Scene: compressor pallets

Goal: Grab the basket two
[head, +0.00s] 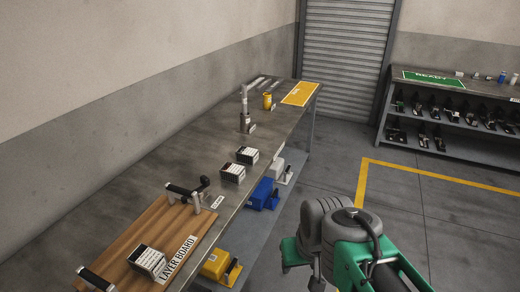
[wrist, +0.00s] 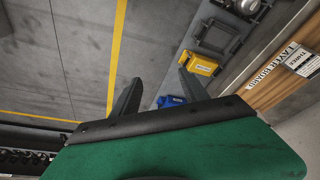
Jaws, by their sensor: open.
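No label reading "basket two" is legible, so I cannot tell which thing it is. A blue bin (head: 263,194) and a yellow bin (head: 214,264) sit on the shelf below. My gripper (wrist: 158,92) is open and empty, off the bench's right side. The yellow bin (wrist: 201,64) and blue bin (wrist: 170,101) show beyond its fingers in the wrist view.
The board has black handles (head: 98,278) at its ends. An upright tool (head: 244,108), a yellow cup (head: 267,100) and a yellow mat (head: 300,94) are farther along. A shelf rack (head: 450,95) stands at back right. The floor (head: 325,190) between is clear.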

